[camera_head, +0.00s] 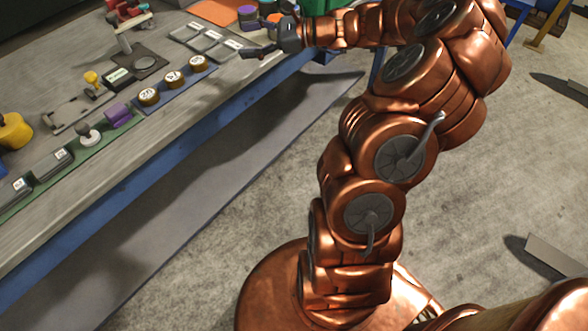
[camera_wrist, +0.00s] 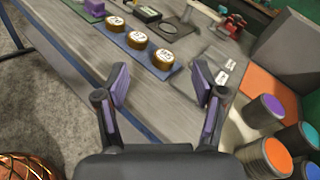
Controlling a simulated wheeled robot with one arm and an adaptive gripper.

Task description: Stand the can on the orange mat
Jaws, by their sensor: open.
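The orange mat (camera_head: 214,11) lies flat at the bench's far end. It shows in the wrist view (camera_wrist: 262,86) to the right of my gripper, partly hidden by round containers. I cannot tell which object is the can. Short cylinders with coloured tops stand by the mat: a purple-topped one (camera_wrist: 262,114), an orange-topped one (camera_wrist: 268,158) and a teal-topped one (camera_wrist: 308,138). My gripper (camera_head: 255,38) is open over the bench edge. In the wrist view my gripper (camera_wrist: 160,70) has its purple-padded fingers wide apart with nothing between them.
Gold numbered discs (camera_wrist: 138,40) sit on a blue strip near the bench edge. Grey labelled plates (camera_wrist: 218,66) lie between them and the mat. A red device (camera_head: 125,12) stands behind. A yellow container (camera_head: 14,131) is far left. Bare bench lies below my fingers.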

